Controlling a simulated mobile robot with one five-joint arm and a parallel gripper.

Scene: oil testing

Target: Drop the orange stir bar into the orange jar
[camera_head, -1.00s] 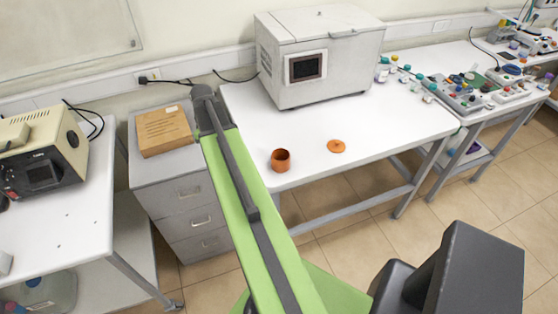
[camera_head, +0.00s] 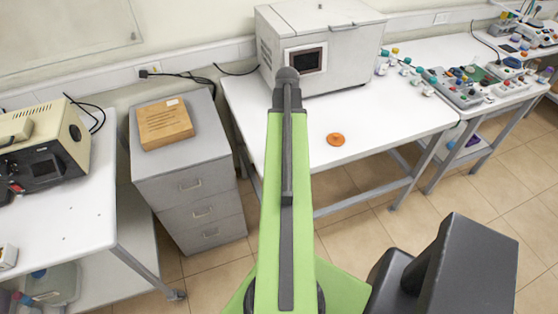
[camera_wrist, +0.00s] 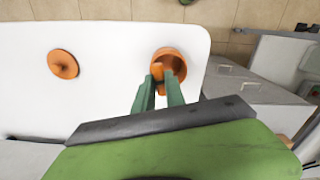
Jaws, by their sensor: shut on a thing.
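The orange jar (camera_wrist: 181,60) stands open on the white table in the wrist view, with its mouth facing the camera. My gripper (camera_wrist: 161,76) has its two green fingers at the jar's near side, overlapping its mouth in the picture. It is shut on the small orange stir bar (camera_wrist: 157,71), which shows between the fingertips against the jar opening. I cannot tell whether the bar is above the rim or inside it. In the head view my arm hides the jar, the bar and the fingers.
An orange lid (camera_head: 335,139) lies flat on the white table (camera_head: 400,120), right of my arm; it also shows in the wrist view (camera_wrist: 63,63). A grey oven box (camera_head: 330,45) stands at the back. A drawer cabinet (camera_head: 190,165) with a wooden box (camera_head: 164,123) is on the left.

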